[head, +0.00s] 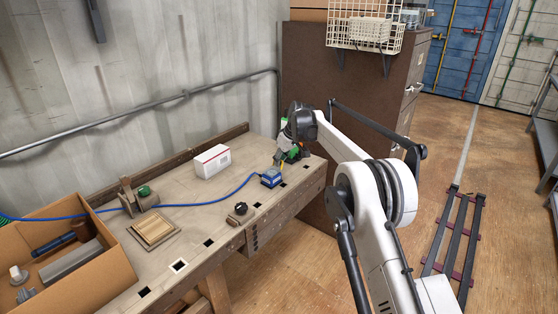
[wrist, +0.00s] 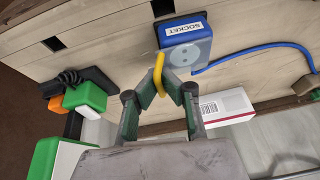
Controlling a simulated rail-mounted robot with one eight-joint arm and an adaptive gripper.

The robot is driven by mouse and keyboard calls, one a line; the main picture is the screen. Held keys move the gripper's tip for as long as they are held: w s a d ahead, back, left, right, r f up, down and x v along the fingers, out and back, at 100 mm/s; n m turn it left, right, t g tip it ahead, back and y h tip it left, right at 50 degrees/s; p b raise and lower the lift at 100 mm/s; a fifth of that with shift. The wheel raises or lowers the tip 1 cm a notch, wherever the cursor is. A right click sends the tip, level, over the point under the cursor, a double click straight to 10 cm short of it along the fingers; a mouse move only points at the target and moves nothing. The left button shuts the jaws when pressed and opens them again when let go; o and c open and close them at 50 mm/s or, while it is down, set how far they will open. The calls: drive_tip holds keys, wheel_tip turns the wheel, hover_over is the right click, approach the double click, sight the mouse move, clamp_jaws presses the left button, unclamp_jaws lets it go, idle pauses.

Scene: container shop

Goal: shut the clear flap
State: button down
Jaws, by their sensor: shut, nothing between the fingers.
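The blue socket box (head: 270,177) sits on the workbench near its right end. In the wrist view the box (wrist: 187,42) carries a white SOCKET label and a round grey two-hole face.
A blue cable (head: 222,198) runs left from the box. A white carton (head: 211,162) stands behind it, and a black knob (head: 240,209) is in front. A cardboard box of parts (head: 95,265) is at the left.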

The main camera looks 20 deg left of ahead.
drive_tip(key=shift+f, duration=0.15)
idle(0.4)
drive_tip(key=c, duration=1.9)
unclamp_jaws()
drive_tip(key=shift+o, duration=0.2)
drive_tip(key=v, duration=1.2)
drive_tip(key=shift+d, duration=0.1)
